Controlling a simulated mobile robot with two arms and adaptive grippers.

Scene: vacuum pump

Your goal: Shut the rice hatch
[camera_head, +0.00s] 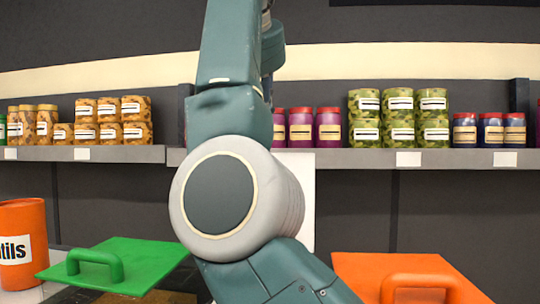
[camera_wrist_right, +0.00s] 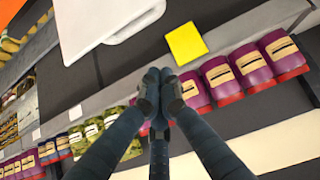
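A white panel (camera_head: 303,190) stands upright behind my arm in the head view, mostly hidden by it. The right wrist view shows a white panel (camera_wrist_right: 105,25) with a raised edge or handle, cut off by the top of the picture. No rice label is readable. A green lid with a handle (camera_head: 120,262) lies at lower left and an orange lid with a handle (camera_head: 405,275) at lower right. My right gripper (camera_wrist_right: 158,85) has its fingers together with nothing visible between them, apart from the white panel in the picture. My left gripper is not in view.
A long shelf (camera_head: 85,153) with several jars runs across the back. An orange container (camera_head: 22,245) labelled "tils" stands at far left. My arm blocks the middle of the head view. A yellow square (camera_wrist_right: 186,43) shows near the shelf edge in the wrist view.

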